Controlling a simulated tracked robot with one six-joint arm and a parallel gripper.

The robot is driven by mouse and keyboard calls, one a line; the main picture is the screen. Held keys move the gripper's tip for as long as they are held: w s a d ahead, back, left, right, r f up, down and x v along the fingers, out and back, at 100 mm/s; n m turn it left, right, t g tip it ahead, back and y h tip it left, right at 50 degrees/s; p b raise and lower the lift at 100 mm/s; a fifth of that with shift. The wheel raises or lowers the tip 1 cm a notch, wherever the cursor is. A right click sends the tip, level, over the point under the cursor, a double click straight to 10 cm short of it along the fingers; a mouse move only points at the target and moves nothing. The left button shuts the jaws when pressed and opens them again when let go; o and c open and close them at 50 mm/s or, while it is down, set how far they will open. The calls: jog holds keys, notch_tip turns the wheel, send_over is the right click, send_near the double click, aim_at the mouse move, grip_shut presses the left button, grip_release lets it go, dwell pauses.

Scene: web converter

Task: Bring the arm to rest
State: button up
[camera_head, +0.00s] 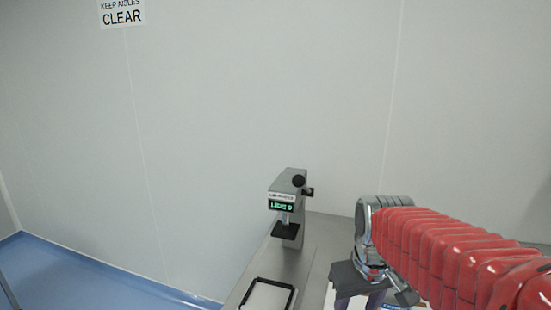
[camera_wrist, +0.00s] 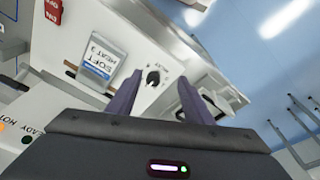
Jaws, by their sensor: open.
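My gripper (camera_head: 362,301) shows at the lower right of the head view, under the grey wrist at the end of my red ribbed arm. Its two purple fingers point downward there, and their tips are cut off by the frame's bottom edge. In the wrist view my gripper (camera_wrist: 158,82) has its fingers spread apart with nothing held between them. A black knob (camera_wrist: 153,77) on a white machine panel (camera_wrist: 172,60) appears between the fingers in that view. I cannot tell whether the fingers touch the panel.
A grey bench (camera_head: 318,250) carries a device with a green display (camera_head: 282,205) and a black-rimmed tray (camera_head: 244,300). A label card reading "SOFT HEAT 3" (camera_wrist: 103,62) is on the machine. Metal legs (camera_wrist: 300,135) stand on blue floor. A pale wall (camera_head: 220,120) fills the back.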

jog(key=s+r+m+t, duration=0.1)
jog(key=s+m+t, duration=0.1)
jog(key=s, duration=0.9)
jog(key=shift+s+a+r+t, duration=0.2)
jog(key=shift+s+a+t, duration=0.15)
jog(key=shift+t, duration=0.45)
